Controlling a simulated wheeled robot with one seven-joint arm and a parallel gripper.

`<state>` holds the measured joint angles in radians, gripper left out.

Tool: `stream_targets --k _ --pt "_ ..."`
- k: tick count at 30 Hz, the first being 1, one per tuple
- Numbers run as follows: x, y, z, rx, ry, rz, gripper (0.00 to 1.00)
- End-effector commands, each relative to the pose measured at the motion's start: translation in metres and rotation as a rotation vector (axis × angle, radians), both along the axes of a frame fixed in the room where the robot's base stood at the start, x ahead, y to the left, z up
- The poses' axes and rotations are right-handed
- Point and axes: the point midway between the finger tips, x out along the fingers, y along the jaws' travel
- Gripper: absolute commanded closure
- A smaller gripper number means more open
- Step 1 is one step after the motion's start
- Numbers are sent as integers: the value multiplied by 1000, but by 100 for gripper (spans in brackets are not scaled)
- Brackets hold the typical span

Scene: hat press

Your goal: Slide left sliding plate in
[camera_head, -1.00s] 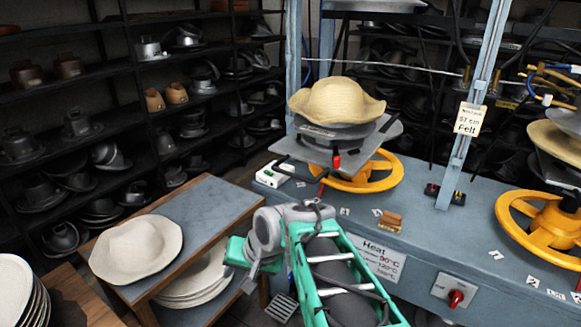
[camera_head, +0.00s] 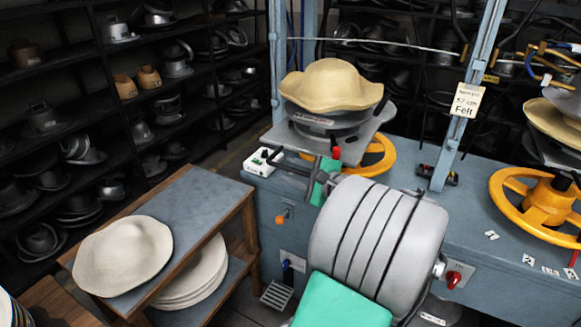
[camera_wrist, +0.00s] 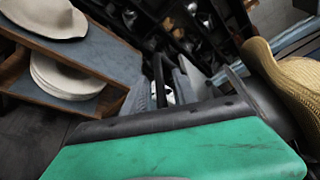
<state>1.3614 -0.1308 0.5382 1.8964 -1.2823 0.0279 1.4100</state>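The left sliding plate (camera_head: 376,128) is a flat grey plate on the left press. It carries a grey mold and a straw hat (camera_head: 332,86). A dark handle bar with a red knob (camera_head: 337,153) shows at its front. My gripper (camera_head: 325,181) is at the plate's front edge, close to the handle. My arm hides most of the gripper, and I cannot tell whether it touches the handle. In the wrist view, the green and black gripper (camera_wrist: 165,115) fills the lower part, with grey metal plates just beyond it and the hat at right.
A yellow handwheel (camera_head: 378,158) sits under the plate, partly hidden. A white box (camera_head: 262,160) stands left of it on the blue press table. A wooden stand with felt hat blanks (camera_head: 122,255) is at left. A blue post rises right of the plate.

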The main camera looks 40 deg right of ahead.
Motion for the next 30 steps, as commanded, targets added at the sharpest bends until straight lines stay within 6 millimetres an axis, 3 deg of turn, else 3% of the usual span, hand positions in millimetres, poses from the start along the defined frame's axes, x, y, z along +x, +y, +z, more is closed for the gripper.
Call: stream_targets --k 3,10,23,30 --pt "10 1 -2 -1 1 2 66" --pt "11 0 -3 -2 1 0 66" --pt "11 0 -3 -2 1 0 100" --pt "11 0 -3 -2 1 0 100"
